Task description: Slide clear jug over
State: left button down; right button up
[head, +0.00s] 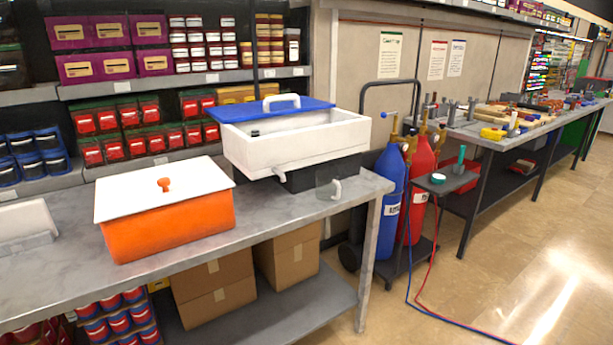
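The clear jug (325,189) stands on the grey metal table (280,208) near its right end. It is see-through and hard to make out, with a white handle on its right side. A white basin (300,145) with a spout at its lower front stands behind and to the left of the jug, raised on a dark base. The jug is apart from the spout, to its right. Neither of my grippers is in view.
An orange box (170,228) with a white lid stands left on the table. A blue lid (270,110) with a white handle rests on the basin. Clear tabletop lies between orange box and jug. Blue (389,205) and red (421,185) gas cylinders stand beyond the table's right end.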

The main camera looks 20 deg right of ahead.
aim_at(328, 186)
jog(key=i+l+u, duration=0.25)
jog(key=l, duration=0.3)
jog(key=l+u, duration=0.25)
jog(key=l, duration=0.25)
jog(key=l+u, duration=0.25)
jog(key=l, duration=0.35)
jog(key=l+u, duration=0.25)
jog(key=l, duration=2.4)
